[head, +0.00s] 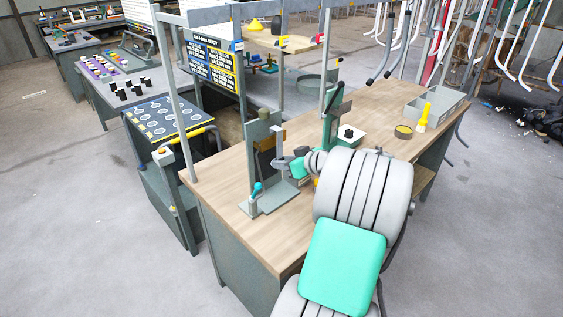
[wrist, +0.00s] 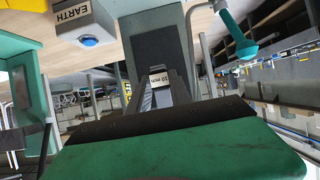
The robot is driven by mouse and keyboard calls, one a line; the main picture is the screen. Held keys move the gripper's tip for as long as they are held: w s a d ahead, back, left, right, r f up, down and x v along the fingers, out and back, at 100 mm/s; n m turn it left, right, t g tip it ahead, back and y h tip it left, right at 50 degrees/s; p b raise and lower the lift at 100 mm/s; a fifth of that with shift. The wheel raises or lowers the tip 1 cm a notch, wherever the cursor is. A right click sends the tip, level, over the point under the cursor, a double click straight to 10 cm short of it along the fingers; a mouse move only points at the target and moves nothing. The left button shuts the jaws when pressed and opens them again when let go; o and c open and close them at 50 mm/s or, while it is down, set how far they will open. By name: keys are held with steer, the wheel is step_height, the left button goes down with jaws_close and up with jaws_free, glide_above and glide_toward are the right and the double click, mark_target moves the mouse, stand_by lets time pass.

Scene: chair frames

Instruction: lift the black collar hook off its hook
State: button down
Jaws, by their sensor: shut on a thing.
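A grey upright post (head: 263,140) stands on a grey base plate (head: 275,198) on the wooden bench, with a dark panel or part (head: 265,160) on its front. In the wrist view the dark panel (wrist: 160,52) is straight ahead. My gripper (head: 287,163) is at the post's right side; in the wrist view its two dark fingers (wrist: 159,92) converge in front of the panel. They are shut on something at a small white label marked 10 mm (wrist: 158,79). I cannot make out the black collar hook's outline or its hook; the fingers and dark background hide them.
A teal-handled lever (head: 257,189) rises from the base plate's front left. A yellow bottle (head: 424,117) and grey tray (head: 450,104) stand farther right.

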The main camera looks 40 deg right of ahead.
steer(key=shift+s, duration=0.9)
steer(key=shift+s+d+r+b, duration=0.1)
steer(key=shift+s+r+b, duration=0.15)
steer(key=shift+s, duration=1)
steer(key=shift+s+r+b, duration=0.15)
steer(key=shift+s+r, duration=0.1)
steer(key=shift+s, duration=1)
